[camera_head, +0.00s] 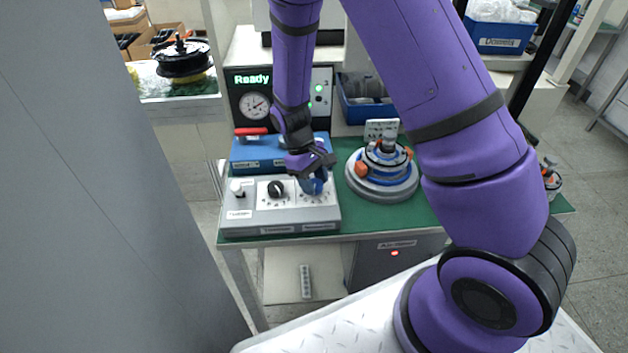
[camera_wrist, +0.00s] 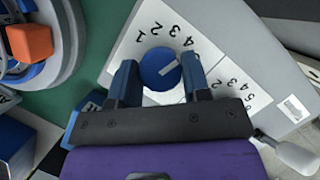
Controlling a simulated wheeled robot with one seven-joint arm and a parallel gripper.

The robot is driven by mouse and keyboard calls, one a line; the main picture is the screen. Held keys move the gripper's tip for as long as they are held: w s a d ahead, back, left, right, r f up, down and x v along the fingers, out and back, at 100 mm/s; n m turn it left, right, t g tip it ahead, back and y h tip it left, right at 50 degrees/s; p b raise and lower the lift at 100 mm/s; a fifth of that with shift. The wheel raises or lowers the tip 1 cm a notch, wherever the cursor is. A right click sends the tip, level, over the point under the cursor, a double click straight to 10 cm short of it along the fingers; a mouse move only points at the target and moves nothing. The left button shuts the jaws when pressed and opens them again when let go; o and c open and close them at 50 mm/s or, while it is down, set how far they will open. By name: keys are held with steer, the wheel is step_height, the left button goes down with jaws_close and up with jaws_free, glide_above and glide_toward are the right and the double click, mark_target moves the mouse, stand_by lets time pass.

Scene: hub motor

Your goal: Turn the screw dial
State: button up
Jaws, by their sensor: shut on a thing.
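The blue round dial (camera_wrist: 158,68) sits on a white plate (camera_wrist: 128,42) with printed numbers 1 to 4, in the middle of the wrist view. A pale line on its face slants up to the right. My gripper (camera_wrist: 160,74) has a dark blue finger on each side of the dial and is shut on it. In the head view my gripper (camera_head: 312,183) reaches down onto the right part of the grey control box (camera_head: 262,219). There the dial is mostly hidden behind the fingers.
A black knob (camera_head: 277,188) and a white knob (camera_head: 237,188) stand left of the dial on the box. A blue unit with a red handle (camera_head: 251,131) is behind. A round motor fixture (camera_head: 383,170) stands to the right on the green mat (camera_head: 355,219). The display reads Ready.

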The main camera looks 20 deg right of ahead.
steer(key=o, duration=0.9)
steer(key=v, duration=1.1)
steer(key=shift+f, duration=0.1)
